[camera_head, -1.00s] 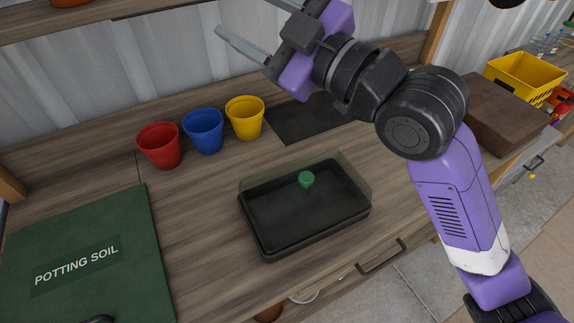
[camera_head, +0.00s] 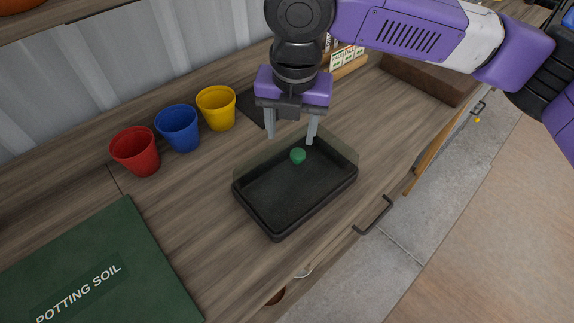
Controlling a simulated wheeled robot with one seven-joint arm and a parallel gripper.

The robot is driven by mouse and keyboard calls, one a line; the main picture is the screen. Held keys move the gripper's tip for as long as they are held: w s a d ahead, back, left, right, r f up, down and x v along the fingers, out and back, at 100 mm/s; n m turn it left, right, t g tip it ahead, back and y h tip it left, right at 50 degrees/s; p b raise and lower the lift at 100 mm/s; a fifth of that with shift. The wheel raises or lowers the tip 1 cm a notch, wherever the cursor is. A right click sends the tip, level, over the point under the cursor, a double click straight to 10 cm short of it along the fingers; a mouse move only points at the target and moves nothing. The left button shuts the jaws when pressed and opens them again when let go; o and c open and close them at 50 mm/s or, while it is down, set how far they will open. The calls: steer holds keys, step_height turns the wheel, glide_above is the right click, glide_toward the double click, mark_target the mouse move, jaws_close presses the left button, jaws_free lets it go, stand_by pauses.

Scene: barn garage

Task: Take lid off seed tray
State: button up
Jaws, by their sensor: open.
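The seed tray (camera_head: 284,224) is a black rectangular tray on the wooden workbench. A clear, see-through lid (camera_head: 343,147) sits over it, with a green knob (camera_head: 298,156) at its top. My gripper (camera_head: 291,139) points down, with its two grey fingers apart and empty. The fingertips appear just above and behind the knob in the picture, one to each side of it. I cannot tell their exact height above the lid.
Red (camera_head: 135,151), blue (camera_head: 178,128) and yellow (camera_head: 216,108) pots stand left of the tray. A green potting soil bag (camera_head: 100,270) lies at lower left. A brown block (camera_head: 430,80) is at the back right. Bare bench (camera_head: 190,200) lies between bag and tray.

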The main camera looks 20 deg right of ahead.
mark_target(298, 153)
steer(key=shift+n, duration=0.4)
steer(key=shift+w+d+f+p, duration=0.2)
steer(key=shift+d+f, duration=0.15)
steer(key=shift+f, duration=0.95)
steer(key=shift+w+d+f+p, duration=0.15)
steer(key=shift+d+f, duration=0.2)
steer(key=shift+f, duration=0.9)
steer(key=shift+w+d+f+p, duration=0.1)
steer(key=shift+d+f+p, duration=0.2)
steer(key=shift+f, duration=1)
jaws_close()
